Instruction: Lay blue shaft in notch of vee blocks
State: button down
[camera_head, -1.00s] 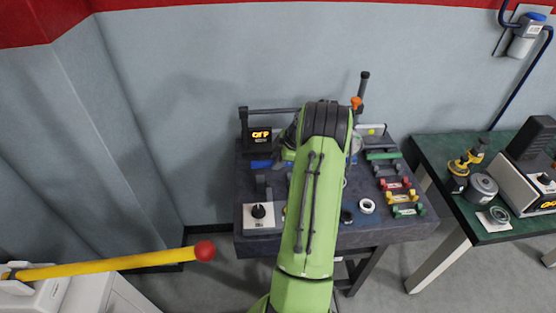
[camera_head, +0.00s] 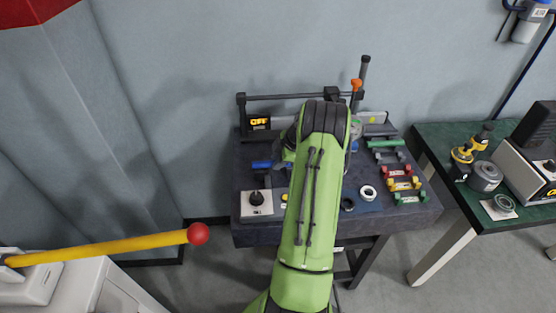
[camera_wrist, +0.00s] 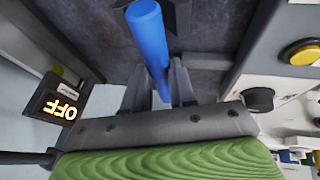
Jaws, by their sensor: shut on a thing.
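The blue shaft (camera_wrist: 150,40) is a smooth blue rod. In the wrist view it runs from the top edge down between the two grey fingers of my gripper (camera_wrist: 160,85), which is shut on it. In the head view one end of the shaft (camera_head: 262,164) sticks out left of my green arm, and the gripper is mostly hidden behind the arm. A dark angular piece (camera_wrist: 182,14) beside the shaft's far end may be part of a vee block. I cannot tell whether the shaft touches it or sits in a notch.
A display reading OFF (camera_wrist: 60,108) and a white box with a black knob (camera_head: 257,203) are close by. A dark bar (camera_head: 300,96) spans the table's back. Coloured parts (camera_head: 403,184) and a white ring (camera_head: 367,193) lie right. A green table (camera_head: 450,200) stands further right.

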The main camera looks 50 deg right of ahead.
jog(key=shift+f+b, duration=0.4)
jog(key=shift+b, duration=0.1)
jog(key=c, duration=0.8)
grip_release()
jog(key=shift+c, duration=0.2)
jog(key=p+v, duration=0.1)
jog(key=v, duration=1.4)
jog(key=shift+r+p, duration=0.3)
jog(key=shift+r, duration=0.05)
jog(key=shift+s, duration=0.1)
